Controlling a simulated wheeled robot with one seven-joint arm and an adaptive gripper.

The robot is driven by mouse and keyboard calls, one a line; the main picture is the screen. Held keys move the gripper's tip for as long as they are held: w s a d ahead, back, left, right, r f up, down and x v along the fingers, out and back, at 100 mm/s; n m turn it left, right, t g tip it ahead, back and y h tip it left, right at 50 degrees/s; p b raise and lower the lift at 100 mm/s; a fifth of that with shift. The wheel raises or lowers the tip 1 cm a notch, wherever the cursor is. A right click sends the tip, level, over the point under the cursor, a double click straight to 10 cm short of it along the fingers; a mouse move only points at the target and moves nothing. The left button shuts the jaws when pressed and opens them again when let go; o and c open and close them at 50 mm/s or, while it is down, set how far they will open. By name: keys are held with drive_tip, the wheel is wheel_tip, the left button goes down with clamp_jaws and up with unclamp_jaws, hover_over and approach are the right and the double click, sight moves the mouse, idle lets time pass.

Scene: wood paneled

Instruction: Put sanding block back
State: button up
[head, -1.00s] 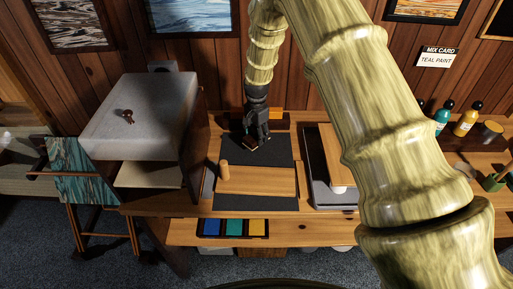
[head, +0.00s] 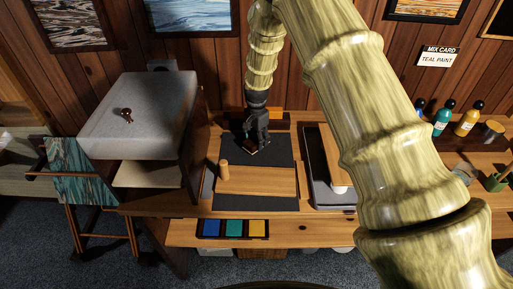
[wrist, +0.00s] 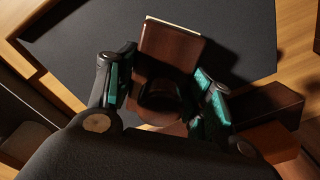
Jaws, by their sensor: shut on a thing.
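The sanding block (wrist: 172,45) is a brown block with a pale edge and a dark rounded part on it, seen between my fingers in the wrist view. My gripper (wrist: 163,98) is shut on it, with teal pads on both sides. In the head view my gripper (head: 252,147) hangs over the back part of the dark mat (head: 282,147), and the block is small and dark at its tips. Whether the block touches the mat is not clear.
A wooden board (head: 265,181) with an upright peg (head: 224,170) lies on the mat's front. A grey-topped cabinet (head: 150,95) stands left. A dark tray (head: 318,185) lies right. Brown blocks (wrist: 265,104) sit close by my gripper.

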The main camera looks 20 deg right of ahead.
drive_tip(key=shift+f, duration=0.35)
drive_tip(key=shift+f, duration=0.3)
idle(0.4)
drive_tip(key=o, duration=1.5)
wheel_tip(320, 180, up, 12)
idle(0.3)
